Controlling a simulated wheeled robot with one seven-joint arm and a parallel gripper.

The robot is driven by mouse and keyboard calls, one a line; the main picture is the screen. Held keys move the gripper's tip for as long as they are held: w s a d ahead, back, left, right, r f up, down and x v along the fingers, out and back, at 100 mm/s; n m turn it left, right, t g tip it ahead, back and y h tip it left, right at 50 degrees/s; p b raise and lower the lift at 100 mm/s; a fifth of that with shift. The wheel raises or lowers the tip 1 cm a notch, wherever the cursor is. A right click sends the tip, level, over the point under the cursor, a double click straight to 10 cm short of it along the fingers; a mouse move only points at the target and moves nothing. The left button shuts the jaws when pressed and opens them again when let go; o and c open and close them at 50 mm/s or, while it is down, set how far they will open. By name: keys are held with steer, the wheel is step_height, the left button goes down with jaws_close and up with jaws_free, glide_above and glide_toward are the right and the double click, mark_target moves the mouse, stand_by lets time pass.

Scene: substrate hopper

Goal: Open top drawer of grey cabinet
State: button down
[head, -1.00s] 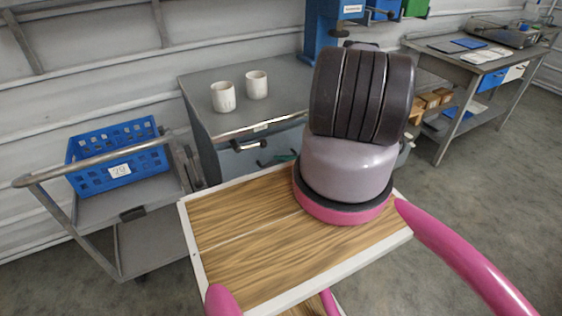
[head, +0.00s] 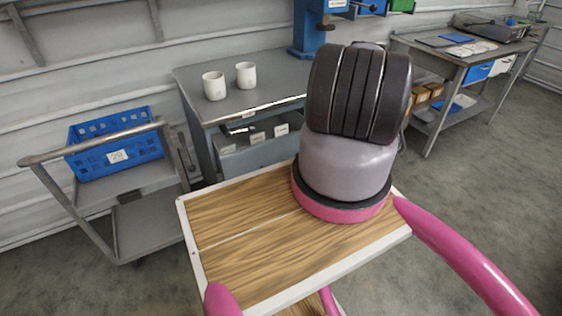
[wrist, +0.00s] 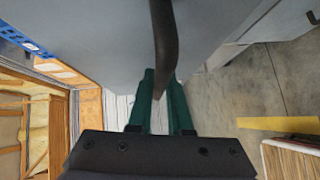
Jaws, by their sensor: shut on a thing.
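The grey cabinet (head: 215,122) stands ahead in the head view, behind my wooden-topped base. Its top drawer (head: 240,164) is pulled out under the worktop, with three white labels visible in or on it. In the wrist view the dark handle (wrist: 164,40) runs down between the green fingers of my gripper (wrist: 160,95). The gripper is shut on this handle, beside the grey drawer front (wrist: 90,30). In the head view the gripper and handle are hidden behind my arm.
Two white cups (head: 229,81) stand on the cabinet top, with a blue machine (head: 308,30) behind. A trolley (head: 140,200) with a blue crate (head: 117,145) is at left. A workbench (head: 440,55) is at right. Open floor (head: 490,190) lies at right.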

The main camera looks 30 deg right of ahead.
steer(key=s, duration=1.5)
steer(key=shift+d, duration=0.3)
steer(key=c, duration=0.9)
jaws_free()
steer(key=shift+o, duration=0.2)
steer(key=v, duration=1)
steer(key=shift+s+d, duration=0.25)
